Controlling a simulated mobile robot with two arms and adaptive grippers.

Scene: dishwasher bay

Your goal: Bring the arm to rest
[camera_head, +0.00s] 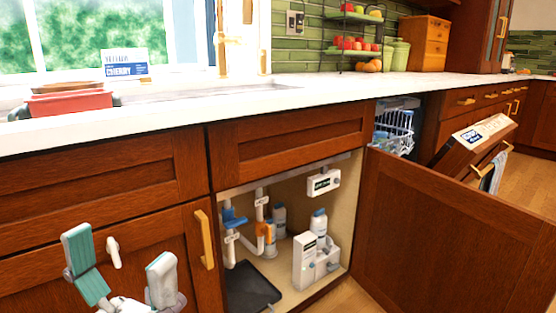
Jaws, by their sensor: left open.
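My left gripper (119,277) is at the lower left in the head view. Its two grey and teal fingers stand wide apart with nothing between them. It is in front of the closed wooden cabinet door left of the open under-sink cabinet. A white knob-like piece shows between the fingers; I cannot tell whether it is part of the gripper. My right gripper is not in the picture.
The under-sink cabinet door (451,238) stands open to the right. Inside are pipes (261,213), a white caddy (305,262), bottles and a black tray (251,287). The dishwasher door (466,150) beyond is partly open, its rack (394,131) showing. The counter (185,109) runs above.

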